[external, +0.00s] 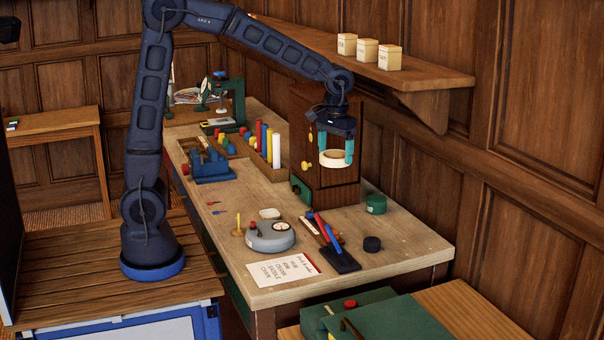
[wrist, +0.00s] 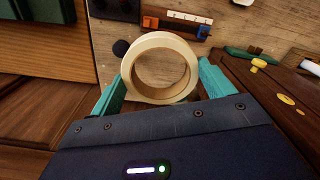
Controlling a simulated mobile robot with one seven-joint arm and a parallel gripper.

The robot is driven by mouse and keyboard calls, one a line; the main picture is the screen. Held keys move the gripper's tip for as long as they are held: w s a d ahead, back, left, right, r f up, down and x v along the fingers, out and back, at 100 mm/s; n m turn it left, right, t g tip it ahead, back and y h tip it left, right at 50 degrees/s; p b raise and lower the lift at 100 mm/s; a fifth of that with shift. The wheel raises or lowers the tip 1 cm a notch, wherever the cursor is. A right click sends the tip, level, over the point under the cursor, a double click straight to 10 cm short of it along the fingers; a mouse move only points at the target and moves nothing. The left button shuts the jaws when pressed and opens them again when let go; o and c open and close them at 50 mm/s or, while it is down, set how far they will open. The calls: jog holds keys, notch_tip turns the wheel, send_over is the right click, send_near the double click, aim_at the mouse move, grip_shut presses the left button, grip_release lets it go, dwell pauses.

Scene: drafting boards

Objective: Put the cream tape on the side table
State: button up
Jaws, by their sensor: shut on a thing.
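The cream tape (external: 333,164) is a pale ring held between the teal fingers of my gripper (external: 335,154). It is in the air in front of the wooden cabinet, above the back right of the workbench. In the wrist view the tape (wrist: 160,98) lies between both fingers, its hole open to the camera. A small wooden table (external: 52,125) stands at the far left, and another low wooden surface (external: 510,310) is at the bottom right. I cannot tell which of them is the side table.
The workbench (external: 400,232) carries a grey round device (external: 270,238), a pen holder (external: 340,262), a green tin (external: 376,203) and a dark puck (external: 372,244). A wall shelf (external: 430,78) with cream boxes overhangs at the right. A green case (external: 390,318) occupies the lower right surface.

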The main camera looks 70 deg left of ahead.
jog(key=s+d+m, duration=0.3)
jog(key=d+m, duration=0.2)
jog(key=d, duration=1.3)
jog(key=s+d+m, duration=0.3)
jog(key=d+m, duration=0.3)
jog(key=d, duration=1.2)
jog(key=n, duration=0.7)
send_over(440, 319)
notch_tip(440, 319, down, 12)
notch_tip(440, 319, down, 20)
jog(key=shift+f, duration=0.1)
jog(key=shift+s+f, duration=0.1)
jog(key=shift+f, duration=0.1)
jog(key=o, duration=0.8)
jog(key=shift+o, duration=0.6)
